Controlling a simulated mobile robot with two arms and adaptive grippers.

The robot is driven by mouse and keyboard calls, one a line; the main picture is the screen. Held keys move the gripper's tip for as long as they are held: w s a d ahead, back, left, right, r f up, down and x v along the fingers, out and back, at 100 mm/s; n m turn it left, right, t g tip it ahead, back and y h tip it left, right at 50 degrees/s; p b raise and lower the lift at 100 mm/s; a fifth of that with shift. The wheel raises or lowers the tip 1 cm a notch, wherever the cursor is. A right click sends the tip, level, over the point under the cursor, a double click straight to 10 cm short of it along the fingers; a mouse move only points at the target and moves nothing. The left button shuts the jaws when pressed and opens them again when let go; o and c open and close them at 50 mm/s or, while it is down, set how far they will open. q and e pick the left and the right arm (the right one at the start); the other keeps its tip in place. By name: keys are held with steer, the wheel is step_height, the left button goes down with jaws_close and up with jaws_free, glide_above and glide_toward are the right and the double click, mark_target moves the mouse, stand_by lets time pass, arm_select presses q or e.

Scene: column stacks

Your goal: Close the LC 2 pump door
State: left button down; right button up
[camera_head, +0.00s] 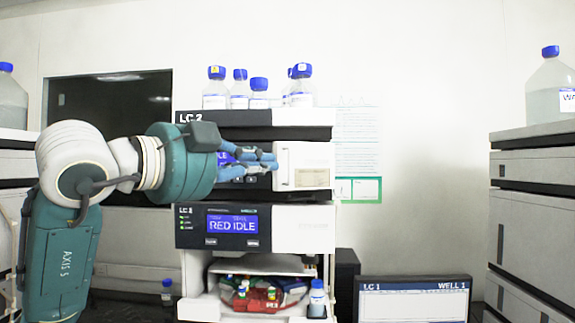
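The LC 2 stack (303,236) stands in the middle of the head view. The white panel (305,176) in its upper part, with a small label, looks like the pump door; its left edge stands slightly proud, and I cannot tell how far it is open. My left gripper (274,162) reaches in from the left, its blue fingers in front of the stack and close to the panel's left edge. I cannot tell whether they touch it or how far apart they are. The gripper hides part of a blue display behind it. My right gripper is not in view.
Several blue-capped bottles (259,95) stand on top of the stack. A lower unit shows "RED IDLE" (233,225). Below it, an open bay holds coloured vials (257,300) and a bottle (317,300). A monitor (413,300) and another stack (535,180) stand to the right.

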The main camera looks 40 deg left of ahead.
mark_target(289, 165)
arm_select(q)
steer(key=w+a+p, duration=0.1)
steer(key=w, duration=0.2)
steer(key=w+p, duration=0.2)
steer(key=w, duration=0.2)
steer(key=w+a+p, duration=0.1)
steer(key=w+p, duration=0.1)
steer(key=w, duration=0.2)
steer(key=shift+w+a+f, duration=0.15)
steer(key=shift+w+a, duration=0.05)
steer(key=shift+a, duration=0.15)
steer(key=shift+w+d, duration=0.1)
steer(key=shift+d, duration=0.05)
